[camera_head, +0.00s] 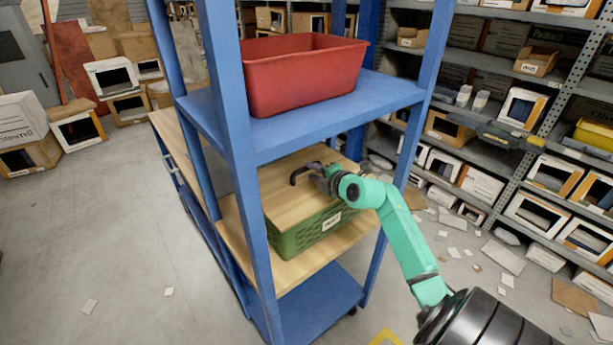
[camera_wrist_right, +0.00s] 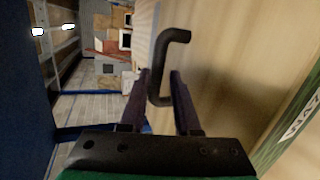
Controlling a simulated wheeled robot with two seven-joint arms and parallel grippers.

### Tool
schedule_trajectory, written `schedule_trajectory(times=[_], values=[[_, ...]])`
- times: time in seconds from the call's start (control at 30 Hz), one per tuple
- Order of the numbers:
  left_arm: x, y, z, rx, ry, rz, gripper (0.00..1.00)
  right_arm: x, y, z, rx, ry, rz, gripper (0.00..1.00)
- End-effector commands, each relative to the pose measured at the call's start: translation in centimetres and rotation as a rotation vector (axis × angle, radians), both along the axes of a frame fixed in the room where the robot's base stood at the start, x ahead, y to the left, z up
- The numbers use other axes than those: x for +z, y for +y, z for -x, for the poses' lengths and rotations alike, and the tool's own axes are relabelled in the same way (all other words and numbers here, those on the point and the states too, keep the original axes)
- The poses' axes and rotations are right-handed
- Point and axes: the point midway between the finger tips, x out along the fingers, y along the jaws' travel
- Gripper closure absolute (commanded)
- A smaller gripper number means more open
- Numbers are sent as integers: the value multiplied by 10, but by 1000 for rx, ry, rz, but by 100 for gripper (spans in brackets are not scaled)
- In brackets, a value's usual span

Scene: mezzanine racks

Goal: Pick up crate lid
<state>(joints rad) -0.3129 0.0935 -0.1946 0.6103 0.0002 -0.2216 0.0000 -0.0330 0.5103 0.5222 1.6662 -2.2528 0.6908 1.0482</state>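The crate lid (camera_head: 303,192) is a pale wooden board lying on the green crate (camera_head: 309,230) on the rack's middle shelf. Its black bent handle (camera_head: 295,175) stands up from it, and the handle also shows in the right wrist view (camera_wrist_right: 176,37). My right gripper (camera_head: 314,170) is just above the lid at the handle. In the right wrist view its two dark fingers (camera_wrist_right: 161,75) are apart, with the lower part of the handle between them and gaps visible. I cannot tell if a finger touches it. My left gripper is not in view.
A red bin (camera_head: 303,78) stands on the blue upper shelf (camera_head: 335,118), close above my right arm. Blue posts (camera_head: 240,160) flank the crate. Grey racks (camera_head: 500,65) with boxes stand at right, with litter on the floor. The floor at left is mostly clear.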

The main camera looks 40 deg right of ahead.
Motion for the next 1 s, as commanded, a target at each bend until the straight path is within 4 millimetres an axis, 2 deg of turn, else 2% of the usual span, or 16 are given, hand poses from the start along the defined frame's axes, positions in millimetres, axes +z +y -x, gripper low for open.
schedule_trajectory(times=[0.1, 0.17, 0.27, 0.43, 0.47, 0.53, 1.0], values=[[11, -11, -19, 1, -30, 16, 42, -2, -4, -21, -1, 0, -2, 69], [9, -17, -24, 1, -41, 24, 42, -8, -5, -30, -1, -1, -2, 69], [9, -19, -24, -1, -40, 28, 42, -12, -6, -39, -1, -1, 0, 69], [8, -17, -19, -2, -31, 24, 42, -13, -6, -39, 0, -1, 1, 69], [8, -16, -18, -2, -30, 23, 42, -13, -6, -39, 0, -1, 1, 73], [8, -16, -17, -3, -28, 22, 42, -13, -6, -39, 0, -1, 0, 100], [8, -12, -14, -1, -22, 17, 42, -14, -6, -38, 1, 2, 1, 100]])
